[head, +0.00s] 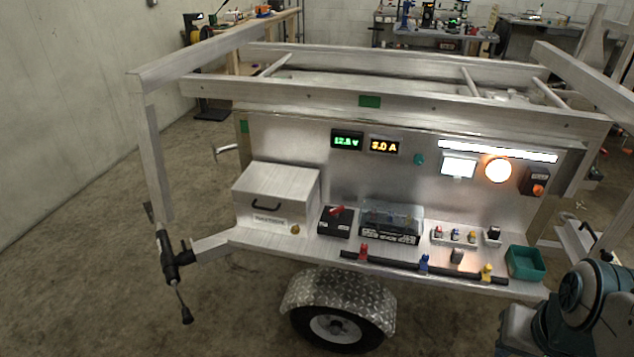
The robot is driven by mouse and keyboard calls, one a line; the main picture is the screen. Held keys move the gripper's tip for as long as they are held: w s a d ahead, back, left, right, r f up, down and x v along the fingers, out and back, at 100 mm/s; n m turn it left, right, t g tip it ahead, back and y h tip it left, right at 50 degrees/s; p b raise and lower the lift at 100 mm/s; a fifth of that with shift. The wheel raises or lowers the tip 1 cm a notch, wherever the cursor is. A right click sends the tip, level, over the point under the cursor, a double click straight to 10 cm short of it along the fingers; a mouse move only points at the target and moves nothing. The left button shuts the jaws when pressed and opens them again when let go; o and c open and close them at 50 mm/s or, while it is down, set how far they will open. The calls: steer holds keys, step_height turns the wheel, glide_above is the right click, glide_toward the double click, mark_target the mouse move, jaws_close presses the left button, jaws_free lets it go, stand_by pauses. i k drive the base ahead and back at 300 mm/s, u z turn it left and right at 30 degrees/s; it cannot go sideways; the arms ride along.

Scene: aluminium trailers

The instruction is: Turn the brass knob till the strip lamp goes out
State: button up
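The strip lamp (497,149) is a long bar across the upper right of the trailer's panel, and it is lit bright white. A dark box (535,177) below its right end carries an orange-brass knob (538,189). The knob is small here, and its angle cannot be read. Another small brass-coloured piece (295,229) sits at the lower right of the metal box, and I cannot tell what it is. Part of my arm shows at the lower right, in front of the trailer. My gripper is not in view, and nothing is seen touching the knob.
A lit round lamp (498,170) and white screen (458,166) are left of the knob. The shelf bears a metal box (275,192), a black battery (335,222), a clear-covered box (391,223) and a green bin (525,262). A dark rail with coloured clamps runs along its front edge. Frame bars overhang the panel.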

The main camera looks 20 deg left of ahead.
mark_target(295, 229)
steer(key=i, duration=0.9)
steer(key=k, duration=1)
steer(key=u, duration=1.35)
